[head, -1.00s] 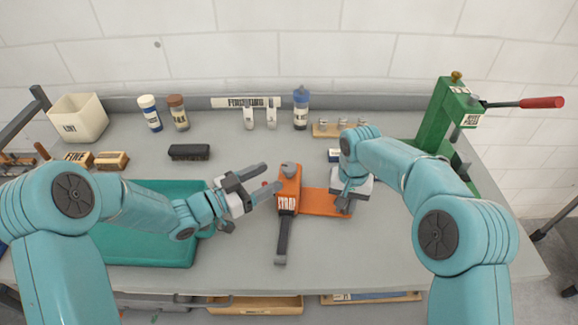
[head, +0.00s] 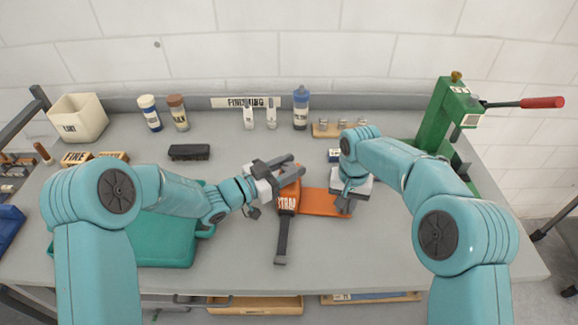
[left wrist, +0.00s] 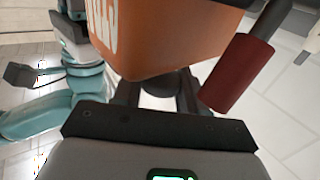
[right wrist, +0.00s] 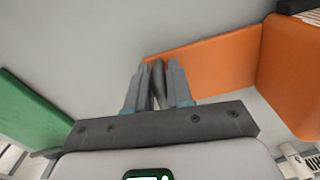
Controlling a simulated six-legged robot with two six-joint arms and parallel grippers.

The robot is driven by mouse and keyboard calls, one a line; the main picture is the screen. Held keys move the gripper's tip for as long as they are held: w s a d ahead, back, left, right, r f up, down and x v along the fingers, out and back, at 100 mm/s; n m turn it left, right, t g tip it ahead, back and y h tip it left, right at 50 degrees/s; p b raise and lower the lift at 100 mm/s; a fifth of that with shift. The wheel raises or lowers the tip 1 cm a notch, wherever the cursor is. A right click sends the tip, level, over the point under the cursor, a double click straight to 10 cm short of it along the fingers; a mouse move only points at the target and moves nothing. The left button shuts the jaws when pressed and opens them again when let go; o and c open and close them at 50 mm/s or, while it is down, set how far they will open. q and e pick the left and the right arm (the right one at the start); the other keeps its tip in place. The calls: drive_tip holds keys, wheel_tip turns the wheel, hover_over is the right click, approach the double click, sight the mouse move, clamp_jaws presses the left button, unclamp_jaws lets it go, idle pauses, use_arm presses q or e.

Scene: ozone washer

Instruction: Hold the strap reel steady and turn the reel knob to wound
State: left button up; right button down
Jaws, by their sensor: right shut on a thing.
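The orange strap reel (head: 287,202) with a white label lies mid-table, a dark strap (head: 281,240) running toward the front. An orange plate (head: 325,202) extends from its right side. My left gripper (head: 288,167) is at the reel's top end, its fingers apart on either side of where the grey knob was seen; they mostly hide the knob. The left wrist view shows the reel's orange body (left wrist: 160,45) close above the fingers. My right gripper (head: 346,203) is at the plate's right end, shut on a narrow grey part (right wrist: 158,85) beside the plate.
A red cylinder (left wrist: 237,75) on a dark rod shows in the left wrist view; I cannot tell what it belongs to. A green press (head: 440,115) stands at the right. A teal tray (head: 165,245) lies under my left arm. Bottles and a dark brush (head: 189,152) stand behind.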

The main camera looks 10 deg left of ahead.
use_arm(q)
drive_tip(key=shift+r+m+g+h, duration=0.15)
drive_tip(key=shift+m+g+h, duration=0.15)
drive_tip(key=shift+h, duration=0.3)
drive_tip(key=m+g+h, duration=0.2)
drive_tip(key=m+g, duration=0.1)
drive_tip(key=g, duration=0.1)
drive_tip(key=shift+w+m+g, duration=0.1)
drive_tip(key=shift+m+g, duration=0.2)
drive_tip(key=m+g, duration=0.2)
drive_tip(key=g, duration=0.2)
drive_tip(key=m+g+h, duration=0.1)
drive_tip(key=m+g, duration=0.2)
drive_tip(key=g, duration=0.1)
drive_tip(key=shift+h, duration=0.3)
drive_tip(key=shift+g, duration=0.3)
drive_tip(key=o, duration=1)
